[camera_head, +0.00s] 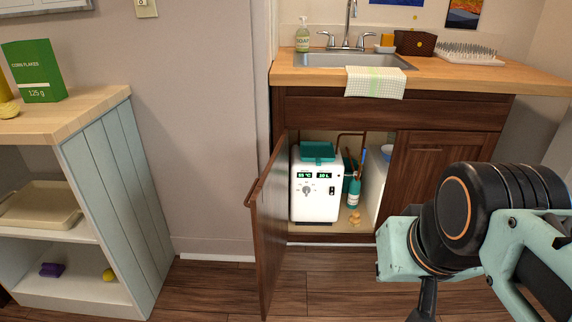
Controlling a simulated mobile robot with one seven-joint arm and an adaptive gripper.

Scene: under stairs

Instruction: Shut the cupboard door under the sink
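The cupboard door (271,227) under the sink is dark brown wood and stands wide open, swung out toward me from its left side. Its free edge has a bar handle (266,178). The cupboard's left compartment (306,232) is exposed, while the right door (425,172) is closed. My arm reaches in from the lower right, in front of the right door and apart from the open door. A dark part at its lower end, perhaps my gripper (427,300), is cut off by the bottom edge; its fingertips and opening are hidden.
Inside the cupboard stand a white appliance (316,199) with green displays, a teal bottle (354,193) and small tan items (354,218). A shelf unit (125,195) stands left. Bare wood floor (215,287) lies between it and the door. A towel (375,83) hangs from the counter.

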